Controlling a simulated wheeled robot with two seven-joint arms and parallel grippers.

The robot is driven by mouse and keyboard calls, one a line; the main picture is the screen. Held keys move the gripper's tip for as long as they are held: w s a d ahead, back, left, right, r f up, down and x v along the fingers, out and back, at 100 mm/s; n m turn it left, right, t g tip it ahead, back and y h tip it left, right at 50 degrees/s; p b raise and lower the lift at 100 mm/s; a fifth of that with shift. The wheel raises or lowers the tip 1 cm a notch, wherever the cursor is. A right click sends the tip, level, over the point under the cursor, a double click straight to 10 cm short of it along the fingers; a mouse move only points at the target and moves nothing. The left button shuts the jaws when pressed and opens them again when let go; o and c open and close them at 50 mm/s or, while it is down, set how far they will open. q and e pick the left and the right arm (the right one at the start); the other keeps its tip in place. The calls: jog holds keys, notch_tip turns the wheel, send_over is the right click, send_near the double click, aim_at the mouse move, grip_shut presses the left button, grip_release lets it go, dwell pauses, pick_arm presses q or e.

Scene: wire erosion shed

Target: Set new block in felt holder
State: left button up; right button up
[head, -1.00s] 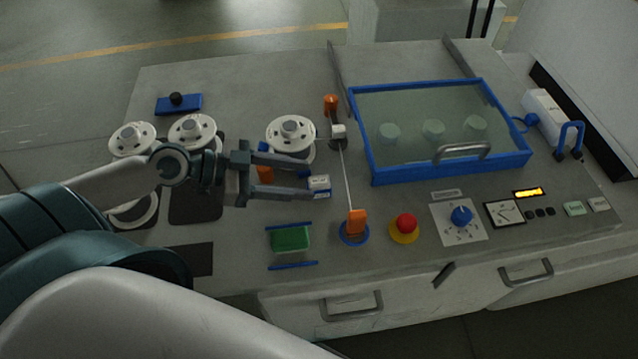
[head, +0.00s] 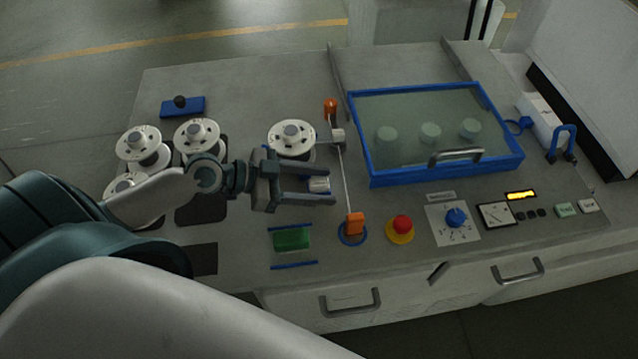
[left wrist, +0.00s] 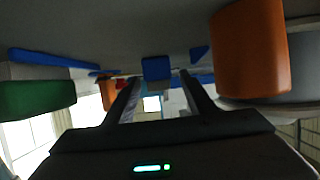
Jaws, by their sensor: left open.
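A small white block (head: 318,185) sits on the console just left of the taut wire, with blue edging beside it. My left gripper (head: 330,184) is open, its fingers level and pointing right, one on each side of the white block. I cannot tell whether they touch it. In the left wrist view, upside down, a blue piece (left wrist: 157,68) shows between the fingertips (left wrist: 158,82). A green block (head: 292,238) lies between two blue rails nearer the front edge. I cannot tell which of these is the felt holder. My right gripper is not in view.
White spools (head: 291,138) stand behind and left of my gripper. An orange wire guide (head: 355,222) stands at the right, near a red stop button (head: 402,226). A blue-framed clear cover (head: 440,180) fills the back right.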

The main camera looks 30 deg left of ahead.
aim_at(319, 183)
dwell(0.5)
pick_arm(q)
jog(key=c, duration=1.2)
jog(key=shift+r, duration=0.1)
jog(key=shift+r+p, duration=0.4)
jog(key=shift+r, duration=0.1)
notch_tip(319, 183, up, 4)
jog(key=shift+f+p, duration=0.25)
jog(key=shift+p, duration=0.95)
jog(key=shift+s+d+r+p, duration=0.3)
jog(key=shift+d+r+p, duration=0.9)
jog(key=shift+d, duration=0.75)
jog(key=shift+s+d+r+p, duration=0.3)
jog(key=shift+d+r+p, duration=0.6)
jog(key=shift+d+p, duration=0.8)
jog(key=shift+s+d+r+p, duration=0.3)
jog(key=shift+d+r+p, duration=0.75)
jog(key=shift+d, duration=1.15)
